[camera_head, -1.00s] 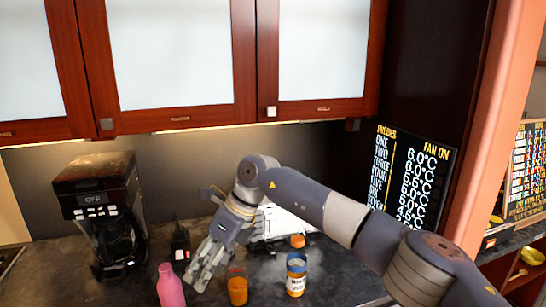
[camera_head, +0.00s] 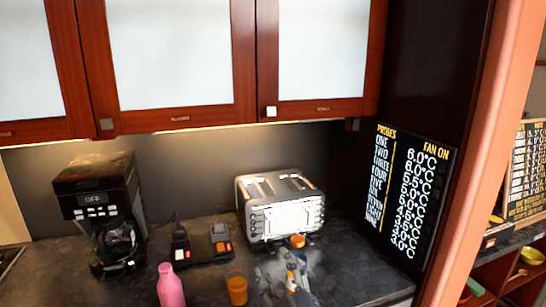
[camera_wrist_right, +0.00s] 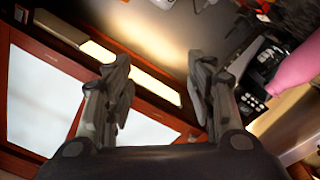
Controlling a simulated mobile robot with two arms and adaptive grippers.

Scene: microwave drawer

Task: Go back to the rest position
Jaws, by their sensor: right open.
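My right gripper (camera_head: 278,272) is low in the head view, at the counter's front, and looks blurred. Its two fingers also show in the right wrist view (camera_wrist_right: 162,85), spread apart with nothing between them. In the head view the gripper overlaps the spot of a small jar with an orange and blue look, which is mostly hidden. I cannot tell whether they touch. My left gripper is in neither view.
A pink bottle (camera_head: 171,287) and an orange glass (camera_head: 237,288) stand near the front. Behind are a toaster (camera_head: 280,207), a black coffee maker (camera_head: 100,210) and small black devices (camera_head: 220,240). Cabinets (camera_head: 180,119) hang above. A temperature board (camera_head: 408,190) is at the right.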

